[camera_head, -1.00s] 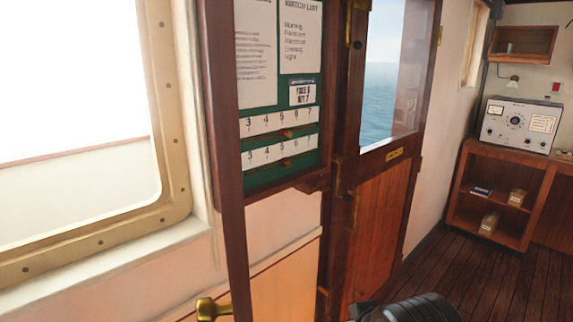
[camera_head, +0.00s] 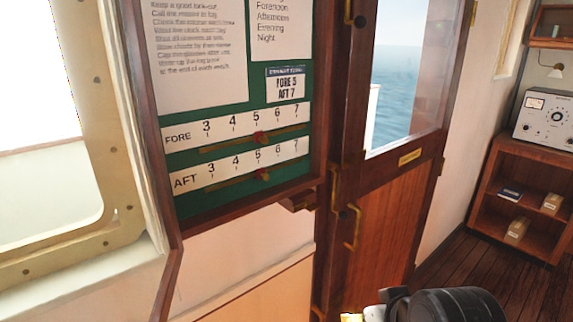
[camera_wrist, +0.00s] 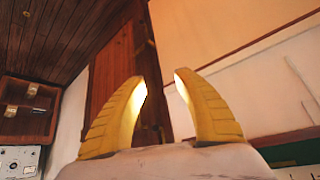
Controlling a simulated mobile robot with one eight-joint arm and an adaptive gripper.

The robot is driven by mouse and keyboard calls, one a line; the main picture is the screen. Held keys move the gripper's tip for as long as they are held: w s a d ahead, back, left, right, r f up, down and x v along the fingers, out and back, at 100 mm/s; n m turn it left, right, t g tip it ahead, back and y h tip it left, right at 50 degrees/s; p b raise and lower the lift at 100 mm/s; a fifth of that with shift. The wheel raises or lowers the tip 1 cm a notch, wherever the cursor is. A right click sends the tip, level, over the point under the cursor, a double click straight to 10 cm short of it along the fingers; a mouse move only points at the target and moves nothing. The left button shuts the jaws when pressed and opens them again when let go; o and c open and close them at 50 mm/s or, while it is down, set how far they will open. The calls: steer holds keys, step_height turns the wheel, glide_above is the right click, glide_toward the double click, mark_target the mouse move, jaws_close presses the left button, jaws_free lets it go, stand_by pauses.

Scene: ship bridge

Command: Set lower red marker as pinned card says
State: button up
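The green board (camera_head: 290,88) hangs in a wooden frame left of the door. Its small pinned card (camera_head: 286,87) reads "FORE 5, AFT 7". Below are two white scales numbered 3 to 7. The upper red marker (camera_head: 261,138) sits near 5 on the FORE scale (camera_head: 178,138). The lower red marker (camera_head: 262,175) sits near 5 on the AFT scale (camera_head: 187,181), on a brass slide. My gripper (camera_wrist: 160,82) has two yellow fingers spread apart with nothing between them. It is well below the board; in the head view mostly dark arm parts show.
A wooden door (camera_head: 382,220) with a window and brass handle stands right of the board. A small wooden bracket (camera_head: 298,202) juts out under the frame's right corner. A shelf unit (camera_head: 515,190) with a white instrument stands far right. Dark floor is open before it.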

steer(key=w+a, duration=0.2)
steer(key=w, duration=0.1)
steer(key=n+t+y+p, duration=0.6)
steer(key=t+y+p, duration=0.2)
steer(key=y+p, duration=0.1)
glide_toward(267, 178)
steer(key=b+x, duration=0.1)
steer(key=x, duration=0.9)
steer(key=shift+w+a, duration=0.1)
steer(key=shift+w, duration=0.15)
jaws_close()
